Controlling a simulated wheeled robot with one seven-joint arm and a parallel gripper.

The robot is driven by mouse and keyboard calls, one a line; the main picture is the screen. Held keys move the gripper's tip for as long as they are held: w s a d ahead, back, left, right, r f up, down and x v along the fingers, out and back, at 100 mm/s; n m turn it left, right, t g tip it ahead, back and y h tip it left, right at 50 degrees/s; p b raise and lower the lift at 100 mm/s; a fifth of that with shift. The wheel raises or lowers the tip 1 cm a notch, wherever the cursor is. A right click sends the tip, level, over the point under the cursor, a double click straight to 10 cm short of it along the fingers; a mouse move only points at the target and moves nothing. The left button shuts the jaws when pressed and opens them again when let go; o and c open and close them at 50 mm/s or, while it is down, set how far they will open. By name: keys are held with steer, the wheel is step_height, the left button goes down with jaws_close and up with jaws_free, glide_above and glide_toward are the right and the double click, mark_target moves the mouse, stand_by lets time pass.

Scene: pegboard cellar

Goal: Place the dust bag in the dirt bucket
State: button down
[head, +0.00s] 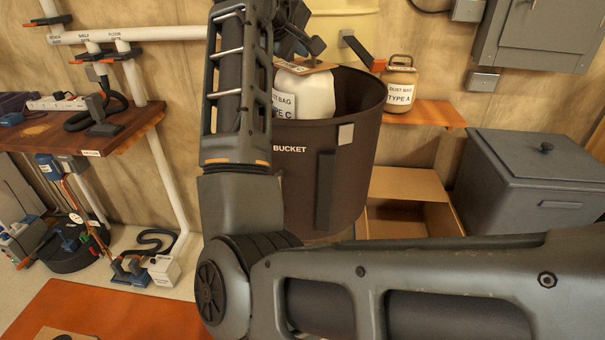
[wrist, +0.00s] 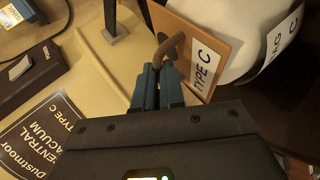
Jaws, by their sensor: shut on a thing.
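The dust bag (head: 308,93) is white and rounded, with a brown card collar and a label reading TYPE C. It hangs at the mouth of the dark dirt bucket (head: 350,160), its lower part at the near rim; I cannot tell how deep it sits. My gripper (head: 312,47) is above the bag, partly hidden by my arm. In the wrist view its blue fingers (wrist: 158,85) are shut on the brown loop at the collar of the bag (wrist: 235,35). The bucket's left side is hidden behind my arm.
A second bag, TYPE A (head: 399,92), stands on a wooden shelf (head: 430,114) right of the bucket. Below are an open cardboard box (head: 405,190) and a grey lidded bin (head: 535,180). A cream canister (head: 340,25) stands behind. A wooden bench (head: 140,117) is at left.

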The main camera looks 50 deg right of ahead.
mark_target(301, 96)
step_height(301, 96, down, 10)
steer(key=shift+f+p, duration=0.25)
steer(key=shift+p, duration=0.25)
steer(key=shift+f, duration=0.1)
